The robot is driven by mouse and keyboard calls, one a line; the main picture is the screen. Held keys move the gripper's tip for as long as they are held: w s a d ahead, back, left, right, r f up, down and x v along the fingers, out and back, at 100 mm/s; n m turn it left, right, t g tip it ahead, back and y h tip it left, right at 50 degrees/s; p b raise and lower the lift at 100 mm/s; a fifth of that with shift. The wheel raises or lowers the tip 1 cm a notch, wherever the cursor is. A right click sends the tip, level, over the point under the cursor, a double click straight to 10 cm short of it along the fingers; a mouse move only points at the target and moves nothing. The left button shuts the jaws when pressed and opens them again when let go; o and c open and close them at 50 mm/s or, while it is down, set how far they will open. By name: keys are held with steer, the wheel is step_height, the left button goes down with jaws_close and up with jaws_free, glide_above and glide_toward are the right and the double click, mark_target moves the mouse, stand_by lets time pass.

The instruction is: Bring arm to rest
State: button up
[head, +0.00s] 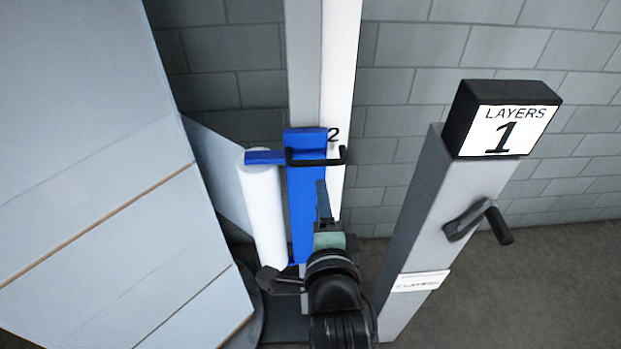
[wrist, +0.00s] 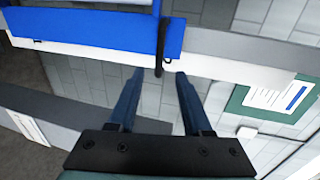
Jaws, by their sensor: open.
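My gripper (head: 322,186) is at the lower middle of the head view, in front of a blue carriage (head: 305,200) on a pale upright post. Its fingers point up toward the carriage. In the wrist view my gripper (wrist: 160,73) has its two dark fingers apart with nothing held. A black handle (head: 316,161) sticks out from the carriage. In the wrist view the handle (wrist: 162,40) ends close to the gap between the fingertips; I cannot tell how far beyond them it is.
A white roll (head: 264,210) hangs left of the carriage. A large pale panelled body (head: 90,180) fills the left. On the right stands a grey post (head: 420,240) with a "LAYERS 1" sign (head: 503,119) and a crank (head: 480,220). Floor at far right is clear.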

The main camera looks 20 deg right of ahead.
steer(key=w+a+r+n+t+y, duration=0.1)
steer(key=a+r+n+t, duration=0.3)
steer(key=r, duration=1)
steer(key=w+a+r+n+t, duration=0.1)
steer(key=a+r+n+t, duration=0.35)
steer(key=r, duration=0.85)
steer(key=s+a+r+n+t+y, duration=0.1)
steer(key=s+a+r+n+t, duration=0.1)
steer(key=s+r+n, duration=0.3)
steer(key=s+a+r+n+t+y, duration=0.2)
steer(key=s+a+r+n, duration=0.2)
steer(key=r, duration=1)
steer(key=s+n, duration=0.2)
steer(key=n, duration=0.1)
steer(key=shift+n, duration=0.35)
